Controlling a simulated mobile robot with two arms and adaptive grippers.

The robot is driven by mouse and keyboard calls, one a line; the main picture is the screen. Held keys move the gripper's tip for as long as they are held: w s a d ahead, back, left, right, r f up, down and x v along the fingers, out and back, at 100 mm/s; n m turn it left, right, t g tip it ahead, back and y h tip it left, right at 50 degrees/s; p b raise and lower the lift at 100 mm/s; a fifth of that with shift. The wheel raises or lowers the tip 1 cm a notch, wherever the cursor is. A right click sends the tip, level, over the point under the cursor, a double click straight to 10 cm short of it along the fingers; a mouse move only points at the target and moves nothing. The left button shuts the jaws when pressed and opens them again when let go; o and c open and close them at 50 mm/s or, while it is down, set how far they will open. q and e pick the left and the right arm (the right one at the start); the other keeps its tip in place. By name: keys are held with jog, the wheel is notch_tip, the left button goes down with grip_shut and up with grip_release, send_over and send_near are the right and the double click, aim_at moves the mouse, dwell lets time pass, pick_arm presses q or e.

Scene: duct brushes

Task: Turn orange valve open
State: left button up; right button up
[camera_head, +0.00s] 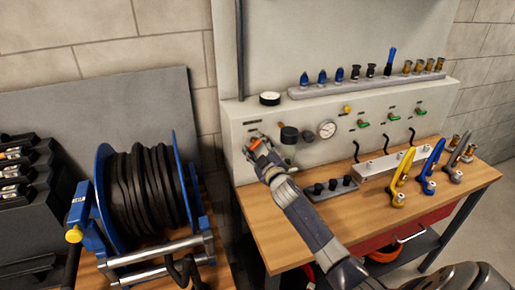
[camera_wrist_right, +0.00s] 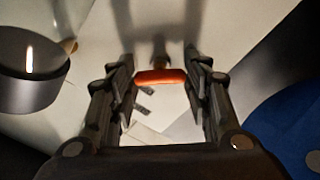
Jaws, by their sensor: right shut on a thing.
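The orange valve handle (camera_wrist_right: 161,77) sits between the fingertips of my right gripper (camera_wrist_right: 163,80) in the right wrist view, in front of the pale panel. The fingers stand on either side of it and are shut on it. In the head view my right gripper (camera_head: 262,150) is at the left part of the panel (camera_head: 235,125), with a bit of the orange valve (camera_head: 265,151) showing between the fingers. The valve's stem is mostly hidden. My left gripper is not in view.
A black knob (camera_head: 289,134) sits just right of my right gripper, with a round gauge (camera_head: 327,129) beyond it. Black caps on a small block (camera_head: 331,186) and yellow, blue and grey tools stand on the wooden bench (camera_head: 275,235). A hose reel (camera_head: 140,200) stands at left.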

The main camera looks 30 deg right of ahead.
jog(key=n, duration=0.4)
jog(key=shift+n, duration=0.4)
jog(key=n, duration=0.4)
jog(key=shift+n, duration=0.4)
jog(key=o, duration=1.1)
jog(key=shift+c, duration=0.2)
jog(key=v, duration=1.2)
jog(key=shift+f, duration=0.1)
